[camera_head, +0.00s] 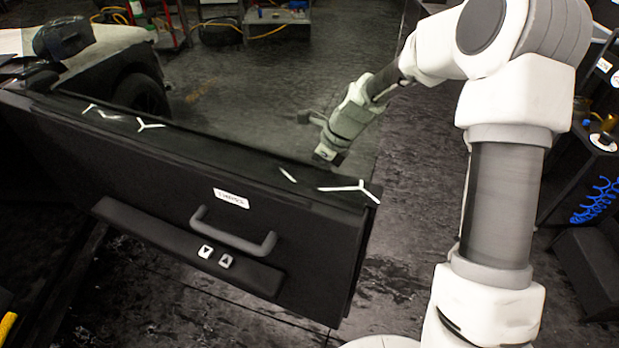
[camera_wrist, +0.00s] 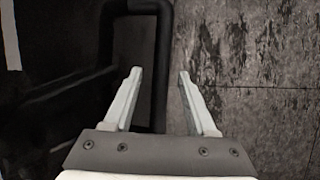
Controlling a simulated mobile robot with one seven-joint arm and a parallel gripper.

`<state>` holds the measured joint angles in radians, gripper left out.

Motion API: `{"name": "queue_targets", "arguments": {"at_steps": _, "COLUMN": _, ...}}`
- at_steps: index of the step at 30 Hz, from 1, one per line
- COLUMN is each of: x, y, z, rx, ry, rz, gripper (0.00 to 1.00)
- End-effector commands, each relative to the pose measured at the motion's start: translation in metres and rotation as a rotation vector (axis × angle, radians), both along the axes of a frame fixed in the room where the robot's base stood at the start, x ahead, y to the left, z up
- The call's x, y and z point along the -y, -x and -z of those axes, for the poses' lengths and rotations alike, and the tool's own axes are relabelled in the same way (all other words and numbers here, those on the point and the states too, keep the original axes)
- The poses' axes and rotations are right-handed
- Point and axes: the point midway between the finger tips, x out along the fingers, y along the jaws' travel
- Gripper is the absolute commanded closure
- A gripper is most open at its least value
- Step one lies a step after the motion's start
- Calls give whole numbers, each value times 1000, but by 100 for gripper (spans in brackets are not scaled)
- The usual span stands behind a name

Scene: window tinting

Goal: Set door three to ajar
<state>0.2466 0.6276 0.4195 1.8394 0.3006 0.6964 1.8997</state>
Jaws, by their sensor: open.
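The dark door (camera_head: 310,208) fills the left and middle of the head view, its inner panel facing me. Its white label (camera_head: 231,198) seems to read THREE. A grey inner pull handle (camera_head: 235,233) is on this panel. The door's right end stands free over the floor. My arm reaches around to the far side, and my wrist shows through the window glass; the door's top edge hides my fingers there. In the wrist view my gripper (camera_wrist: 158,73) is open, with a black bar handle (camera_wrist: 162,40) appearing between its fingers. I cannot tell whether they touch it.
A car part with a wheel (camera_head: 142,95) stands beyond the glass at left. A red-framed cart (camera_head: 170,25) and a low bench (camera_head: 278,15) are at the back. Dark shop furniture (camera_head: 580,165) is at right. Floor (camera_head: 405,215) is open to the right of the door.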

Motion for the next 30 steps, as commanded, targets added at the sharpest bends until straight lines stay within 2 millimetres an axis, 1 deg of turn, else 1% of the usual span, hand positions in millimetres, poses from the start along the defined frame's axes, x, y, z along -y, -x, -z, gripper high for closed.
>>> {"name": "queue_targets", "arguments": {"at_steps": 5, "x": 0, "y": 0, "z": 0, "rx": 0, "ry": 0, "rz": 0, "gripper": 43}}
{"name": "queue_targets", "arguments": {"at_steps": 8, "x": 0, "y": 0, "z": 0, "rx": 0, "ry": 0, "rz": 0, "gripper": 59}}
{"name": "queue_targets", "arguments": {"at_steps": 12, "x": 0, "y": 0, "z": 0, "rx": 0, "ry": 0, "rz": 0, "gripper": 84}}
{"name": "queue_targets", "arguments": {"at_steps": 15, "x": 0, "y": 0, "z": 0, "rx": 0, "ry": 0, "rz": 0, "gripper": 100}}
{"name": "queue_targets", "arguments": {"at_steps": 30, "x": 0, "y": 0, "z": -1, "rx": 1, "ry": 0, "rz": -1, "gripper": 100}}
